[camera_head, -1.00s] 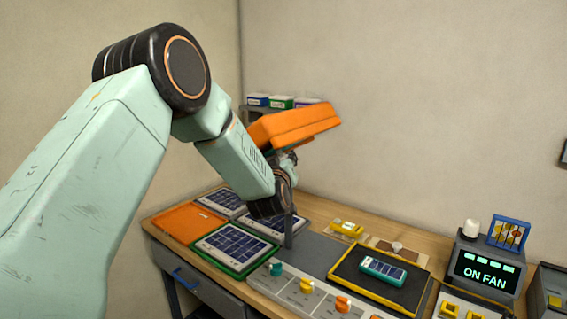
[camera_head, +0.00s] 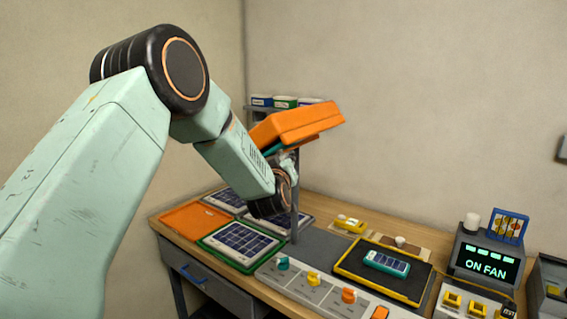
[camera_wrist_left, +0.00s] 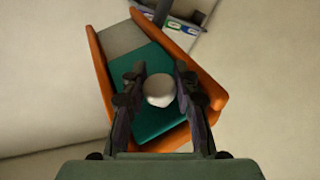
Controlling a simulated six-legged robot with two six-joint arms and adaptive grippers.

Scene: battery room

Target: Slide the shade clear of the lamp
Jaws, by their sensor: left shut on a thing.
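The orange lamp head (camera_head: 297,123) hangs tilted above the back of the bench on a grey post. A teal plate, which I take for the shade (camera_wrist_left: 150,60), lies under the lamp's open side in the left wrist view. It covers most of the opening, with a grey strip (camera_wrist_left: 121,38) bare at the far end. My left gripper (camera_wrist_left: 158,76) is shut on the shade's round white knob (camera_wrist_left: 158,92). In the head view the gripper (camera_head: 289,163) is just below the lamp, partly hidden by my arm. My right gripper is not in view.
Solar panels (camera_head: 238,239) and an orange tray (camera_head: 194,221) lie at the bench's left. A black mat (camera_head: 412,277) holds a small teal solar device (camera_head: 387,263). A knob panel (camera_head: 310,279) runs along the front. A display reading ON FAN (camera_head: 484,266) stands right.

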